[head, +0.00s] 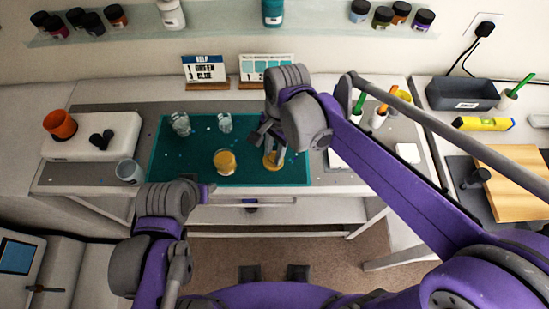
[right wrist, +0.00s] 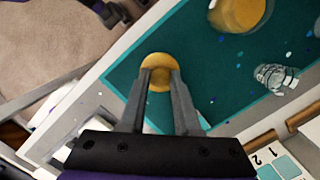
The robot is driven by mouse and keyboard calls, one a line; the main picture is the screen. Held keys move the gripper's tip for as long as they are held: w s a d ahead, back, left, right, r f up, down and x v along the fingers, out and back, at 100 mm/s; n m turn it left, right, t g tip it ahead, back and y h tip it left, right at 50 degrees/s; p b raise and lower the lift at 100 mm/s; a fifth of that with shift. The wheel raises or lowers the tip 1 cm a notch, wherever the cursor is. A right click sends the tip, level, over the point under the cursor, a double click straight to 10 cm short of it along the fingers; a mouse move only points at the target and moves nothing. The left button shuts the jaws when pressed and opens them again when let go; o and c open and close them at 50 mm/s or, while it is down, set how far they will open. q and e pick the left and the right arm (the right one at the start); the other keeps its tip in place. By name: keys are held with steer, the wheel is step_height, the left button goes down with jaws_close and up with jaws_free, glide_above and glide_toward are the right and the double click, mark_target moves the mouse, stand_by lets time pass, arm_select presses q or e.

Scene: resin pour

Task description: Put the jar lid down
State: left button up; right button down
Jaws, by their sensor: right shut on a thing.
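My right gripper (head: 268,143) is over the right part of the teal mat (head: 200,178). In the right wrist view its fingers (right wrist: 158,82) are shut on a round golden-yellow thing, which looks like the jar lid (right wrist: 157,62). In the head view the lid (head: 273,160) shows below the gripper, partly hidden by it. I cannot tell whether it touches the mat. A jar of amber stuff (head: 225,161) stands on the mat to its left; it also shows in the right wrist view (right wrist: 238,12). My left gripper (head: 206,191) is near the table's front edge, its jaws unclear.
Two clear glasses (head: 181,124) (head: 224,122) stand toward the mat's back. A clear cup (head: 129,171) is left of the mat. An orange cup (head: 60,125) sits on a white block at left. Cards stand behind the mat. Bare mat lies between the glasses and the jar.

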steer(key=shift+f, duration=1.85)
steer(key=shift+f, duration=0.25)
steer(key=c, duration=0.6)
jaws_free()
steer(key=shift+r, duration=0.1)
steer(key=shift+r, duration=0.15)
steer(key=r, duration=0.4)
steer(key=w+d+r, duration=0.1)
steer(key=r, duration=0.7)
steer(key=shift+w+d+p, duration=0.15)
steer(key=shift+d+p, duration=0.05)
steer(key=shift+p, duration=0.15)
